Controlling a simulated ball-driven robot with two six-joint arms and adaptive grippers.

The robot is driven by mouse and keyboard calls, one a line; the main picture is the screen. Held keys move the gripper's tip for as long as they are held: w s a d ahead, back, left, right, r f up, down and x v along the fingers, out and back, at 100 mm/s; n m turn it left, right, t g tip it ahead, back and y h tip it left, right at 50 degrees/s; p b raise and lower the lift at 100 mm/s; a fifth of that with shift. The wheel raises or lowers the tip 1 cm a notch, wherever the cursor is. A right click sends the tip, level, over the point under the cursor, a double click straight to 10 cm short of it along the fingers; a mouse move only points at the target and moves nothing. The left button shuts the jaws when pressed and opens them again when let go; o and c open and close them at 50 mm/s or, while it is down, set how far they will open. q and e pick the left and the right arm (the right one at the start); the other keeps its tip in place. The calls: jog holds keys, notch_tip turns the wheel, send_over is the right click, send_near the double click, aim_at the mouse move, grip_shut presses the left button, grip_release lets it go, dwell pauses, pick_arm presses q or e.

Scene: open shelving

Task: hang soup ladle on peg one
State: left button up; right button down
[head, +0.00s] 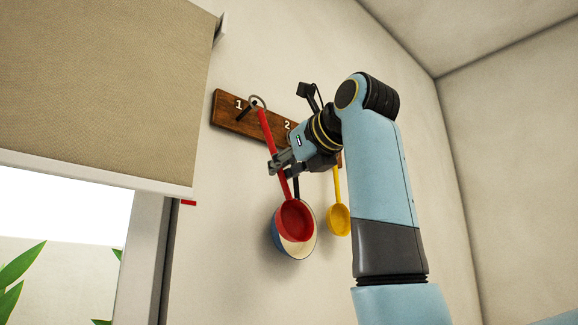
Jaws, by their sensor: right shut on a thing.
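The red soup ladle (294,220) is upright with its bowl down and a wire ring (257,101) at the top of its handle. My right gripper (280,165) is shut on the lower part of the ladle's handle. The wooden peg board (228,118) is on the wall, with numbers 1 and 2 showing. The ring is at the dark peg one (245,112), overlapping its tip in the picture; I cannot tell whether the peg passes through the ring. My left gripper is not in view.
A blue and cream pan (299,250) with a black handle hangs behind the ladle. A yellow ladle (339,218) hangs to the right. My right arm hides the board's right part. A window with a beige blind (100,85) is at left.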

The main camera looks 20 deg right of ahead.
jog(key=x, duration=0.4)
jog(key=shift+s+a+f+p, duration=0.15)
jog(key=shift+a+f+p, duration=0.1)
jog(key=shift+f+p, duration=0.1)
dwell(0.4)
jog(key=c, duration=1.3)
grip_release()
